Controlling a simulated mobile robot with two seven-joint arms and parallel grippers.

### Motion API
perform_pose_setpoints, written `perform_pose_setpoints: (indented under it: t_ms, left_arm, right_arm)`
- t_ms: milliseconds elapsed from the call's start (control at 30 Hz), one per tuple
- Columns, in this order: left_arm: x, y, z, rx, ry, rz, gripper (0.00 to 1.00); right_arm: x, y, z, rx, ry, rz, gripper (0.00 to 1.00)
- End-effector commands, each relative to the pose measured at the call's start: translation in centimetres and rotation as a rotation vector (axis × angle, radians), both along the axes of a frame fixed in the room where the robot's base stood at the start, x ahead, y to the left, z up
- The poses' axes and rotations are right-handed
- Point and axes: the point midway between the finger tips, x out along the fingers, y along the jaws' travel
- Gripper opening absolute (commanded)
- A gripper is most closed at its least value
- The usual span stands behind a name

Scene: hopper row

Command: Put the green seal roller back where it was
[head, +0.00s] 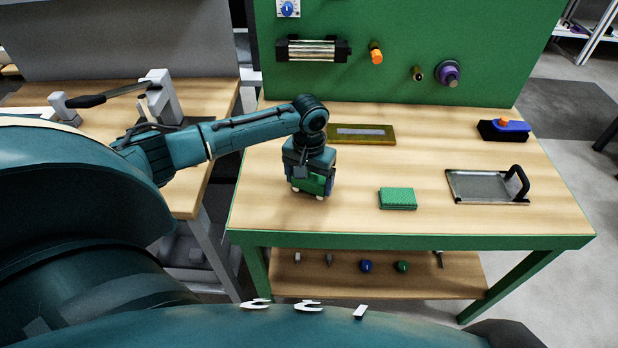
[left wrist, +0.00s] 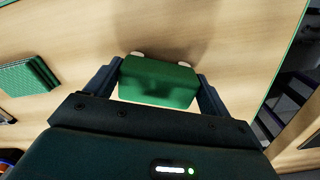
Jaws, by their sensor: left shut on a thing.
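My left gripper (head: 311,186) is over the left part of the green-edged workbench (head: 350,215), pointing down. It is shut on a green block-like thing with two small cream ends, which I take for the green seal roller (head: 309,184). In the left wrist view the green seal roller (left wrist: 158,82) sits between the two fingers (left wrist: 160,92), its cream ends on the far side. It is low over the wood; I cannot tell whether it touches. My right gripper is not in view.
A green pad (head: 397,199), a brass-coloured plate (head: 360,134), a handled tray (head: 485,187) and a blue-and-black tool (head: 504,130) lie on the bench. A metal roller (head: 312,50) and pegs are on the green back panel. Small items, including a green ball (head: 402,267), are on the lower shelf.

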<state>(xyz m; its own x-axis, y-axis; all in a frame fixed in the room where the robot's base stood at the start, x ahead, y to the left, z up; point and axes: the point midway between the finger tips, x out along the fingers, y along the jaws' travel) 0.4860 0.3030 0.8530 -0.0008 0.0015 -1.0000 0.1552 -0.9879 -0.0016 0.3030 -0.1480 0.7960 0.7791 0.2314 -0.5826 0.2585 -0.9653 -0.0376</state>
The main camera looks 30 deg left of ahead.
Motion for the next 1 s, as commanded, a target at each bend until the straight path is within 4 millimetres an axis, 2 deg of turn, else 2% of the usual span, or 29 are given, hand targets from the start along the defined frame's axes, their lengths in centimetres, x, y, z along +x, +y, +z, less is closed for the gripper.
perform_pose_setpoints:
  t_ms: [233,267,467,767,867,1000]
  left_arm:
    - [0.1,0.0,-0.1,-0.001,-0.001,0.001,0.54]
    - [0.1,0.0,-0.2,0.0,-0.001,0.001,0.83]
    - [0.0,0.0,-0.2,0.0,-0.001,0.0,1.0]
    - [0.1,0.0,0.2,0.0,-0.002,0.0,1.0]
    - [0.1,0.0,1.4,-0.002,-0.003,0.0,1.0]
    - [0.2,0.0,4.2,-0.001,-0.006,0.0,1.0]
  right_arm:
    - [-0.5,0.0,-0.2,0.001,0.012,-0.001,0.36]
    - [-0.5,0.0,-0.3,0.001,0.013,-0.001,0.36]
    - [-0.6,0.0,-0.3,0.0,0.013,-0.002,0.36]
    - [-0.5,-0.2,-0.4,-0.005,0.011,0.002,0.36]
    - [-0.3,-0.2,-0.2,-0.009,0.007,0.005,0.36]
    - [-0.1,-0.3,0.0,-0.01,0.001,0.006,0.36]
